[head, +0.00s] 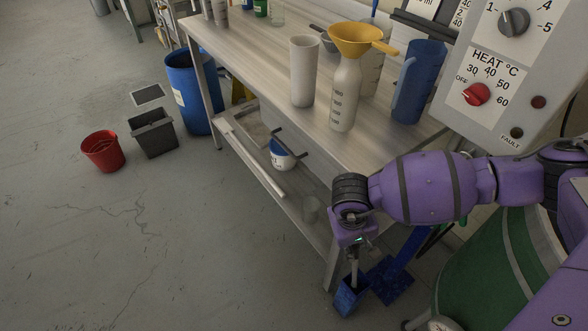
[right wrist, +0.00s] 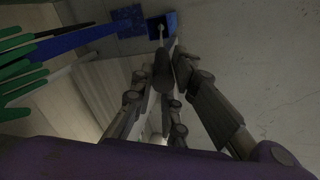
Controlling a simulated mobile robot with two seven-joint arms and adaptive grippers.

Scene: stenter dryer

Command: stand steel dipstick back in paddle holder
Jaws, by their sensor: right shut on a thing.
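My right gripper (head: 354,243) points down beside the bench's near leg and is shut on the thin steel dipstick (head: 355,272). The dipstick runs down from the fingers to the open blue box-shaped holder (head: 348,300) on the floor. In the right wrist view, the closed fingers (right wrist: 171,72) lie below the blue holder (right wrist: 171,19), and the dipstick (right wrist: 161,32) shows against its opening. The lower end appears to be inside the holder; its depth cannot be told. My left gripper is not in view.
A blue long-handled tool (head: 391,280) stands right beside the holder. The wooden bench (head: 270,75) carries a white beaker (head: 304,72), a bottle with a yellow funnel (head: 358,40) and a blue jug (head: 417,82). A green drum (head: 490,265) stands at right.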

